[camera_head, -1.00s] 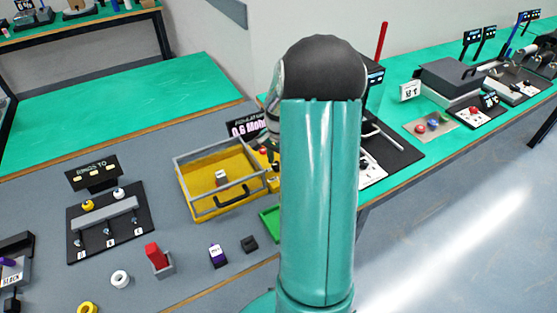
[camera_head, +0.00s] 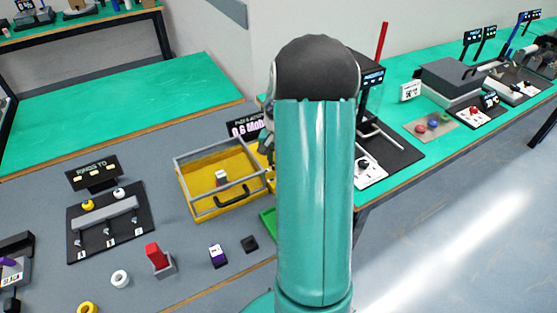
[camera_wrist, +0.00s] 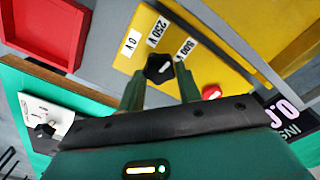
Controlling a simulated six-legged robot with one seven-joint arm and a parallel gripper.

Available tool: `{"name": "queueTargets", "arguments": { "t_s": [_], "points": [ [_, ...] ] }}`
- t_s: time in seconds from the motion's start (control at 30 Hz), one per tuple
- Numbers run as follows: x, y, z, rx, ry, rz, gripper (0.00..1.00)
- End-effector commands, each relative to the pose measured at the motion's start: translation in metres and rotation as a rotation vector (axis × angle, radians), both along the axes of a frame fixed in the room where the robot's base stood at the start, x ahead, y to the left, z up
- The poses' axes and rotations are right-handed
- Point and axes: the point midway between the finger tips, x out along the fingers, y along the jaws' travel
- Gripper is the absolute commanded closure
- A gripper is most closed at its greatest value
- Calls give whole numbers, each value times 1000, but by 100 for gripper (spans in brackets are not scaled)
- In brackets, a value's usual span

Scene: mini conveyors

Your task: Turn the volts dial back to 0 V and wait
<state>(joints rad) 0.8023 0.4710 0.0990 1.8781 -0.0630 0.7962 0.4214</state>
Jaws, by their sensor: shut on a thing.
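The volts dial (camera_wrist: 158,66) is a black knob with a white mark on a yellow panel (camera_wrist: 205,62). White labels for 0 V (camera_wrist: 131,43), 250 V (camera_wrist: 158,31) and 500 V (camera_wrist: 186,49) surround it. In the wrist view, my gripper (camera_wrist: 160,78) has one finger on each side of the dial and is shut on it. Which label the mark points to is hard to tell. In the head view my arm hides the dial and the fingertips. A dark insulation display (camera_head: 243,127) stands behind the yellow tester box, partly covered.
A red button (camera_wrist: 211,92) sits on the panel close to the right finger. The yellow box's raised frame and black handle (camera_head: 228,199) are left of my arm. A red tray (camera_wrist: 44,30) shows in the wrist view. Small parts lie on the grey table.

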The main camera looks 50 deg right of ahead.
Motion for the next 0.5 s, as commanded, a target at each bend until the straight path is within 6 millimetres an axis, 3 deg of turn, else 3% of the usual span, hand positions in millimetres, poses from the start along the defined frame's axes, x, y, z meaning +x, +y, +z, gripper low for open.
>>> {"name": "queueTargets", "arguments": {
  "t_s": [0.5],
  "points": [
    [2, 1, 1, -1, -1, 491, 89]
  ]
}}
